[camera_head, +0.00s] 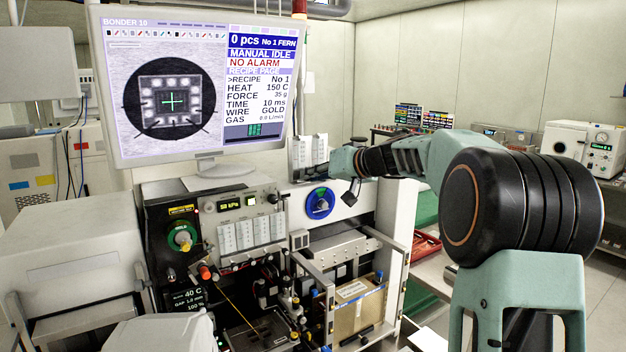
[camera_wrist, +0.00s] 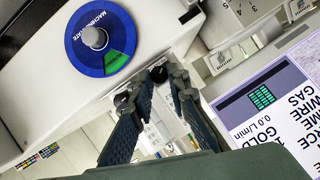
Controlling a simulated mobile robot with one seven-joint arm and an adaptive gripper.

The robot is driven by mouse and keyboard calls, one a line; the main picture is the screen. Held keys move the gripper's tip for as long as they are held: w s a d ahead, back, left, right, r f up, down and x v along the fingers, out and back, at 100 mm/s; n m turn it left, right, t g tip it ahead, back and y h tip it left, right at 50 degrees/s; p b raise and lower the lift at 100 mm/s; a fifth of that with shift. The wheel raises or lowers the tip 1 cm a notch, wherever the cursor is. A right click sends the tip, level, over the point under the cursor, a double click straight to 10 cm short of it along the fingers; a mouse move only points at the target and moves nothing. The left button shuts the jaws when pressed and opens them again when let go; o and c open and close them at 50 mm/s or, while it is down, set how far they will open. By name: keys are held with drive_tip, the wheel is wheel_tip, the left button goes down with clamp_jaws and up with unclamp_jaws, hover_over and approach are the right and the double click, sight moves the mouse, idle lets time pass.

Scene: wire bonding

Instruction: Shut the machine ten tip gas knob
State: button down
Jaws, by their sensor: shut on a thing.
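My gripper (camera_head: 349,192) is at the machine's white front panel, just right of the round blue dial (camera_head: 320,203). In the wrist view the two fingers of my gripper (camera_wrist: 157,78) come close together at the panel. A small dark knob (camera_wrist: 158,73) shows between the fingertips, partly hidden by them, and the fingers are shut on it. The blue dial (camera_wrist: 102,38), with a grey centre and a green sector, is beside the fingers and apart from them. The monitor (camera_head: 205,85) reads "BONDER 10", with gas at 0.0 L/min.
The monitor stands above the panel and its edge (camera_wrist: 215,100) is near my fingers in the wrist view. Left of the dial are a grey unit with a green display (camera_head: 228,205) and a green-ringed knob (camera_head: 183,237). Wires and fixtures crowd the bench below.

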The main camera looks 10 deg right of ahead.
idle(0.3)
drive_tip(key=c, duration=1.8)
unclamp_jaws()
drive_tip(key=shift+c, duration=0.2)
drive_tip(key=v, duration=1.2)
